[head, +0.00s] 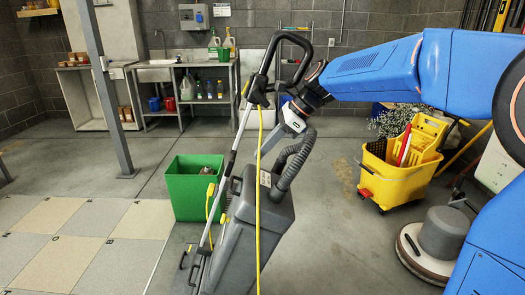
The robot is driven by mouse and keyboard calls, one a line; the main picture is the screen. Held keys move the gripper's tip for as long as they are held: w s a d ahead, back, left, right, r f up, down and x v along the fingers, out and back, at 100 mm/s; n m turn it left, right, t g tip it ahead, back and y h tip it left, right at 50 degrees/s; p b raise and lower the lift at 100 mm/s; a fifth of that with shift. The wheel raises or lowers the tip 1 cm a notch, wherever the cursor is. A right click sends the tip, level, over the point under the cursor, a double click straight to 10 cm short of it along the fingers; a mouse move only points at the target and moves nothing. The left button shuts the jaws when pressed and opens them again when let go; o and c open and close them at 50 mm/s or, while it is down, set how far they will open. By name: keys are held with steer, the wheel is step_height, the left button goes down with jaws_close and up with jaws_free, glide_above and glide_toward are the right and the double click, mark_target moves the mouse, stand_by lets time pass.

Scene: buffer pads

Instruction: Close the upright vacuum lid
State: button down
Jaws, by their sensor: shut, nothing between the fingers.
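The grey upright vacuum (250,235) stands in the middle of the head view, its long black and silver handle (238,140) leaning up to the right. Its grey lid (266,182) is at the top of the body, beside the ribbed grey hose (292,165). The picture does not clearly show how far the lid is open. My gripper (268,150) points down and left, just above the lid and close to the handle and hose. Its fingers are shut and empty. I cannot tell whether they touch the lid.
A yellow cord (259,210) hangs down the front of the vacuum. A green bin (190,190) stands behind it to the left. A yellow mop bucket (402,180) and a round floor machine (438,240) stand at the right.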

mark_target(232, 184)
steer(key=x, duration=1.2)
steer(key=shift+f, duration=0.1)
steer(key=shift+x, duration=1.3)
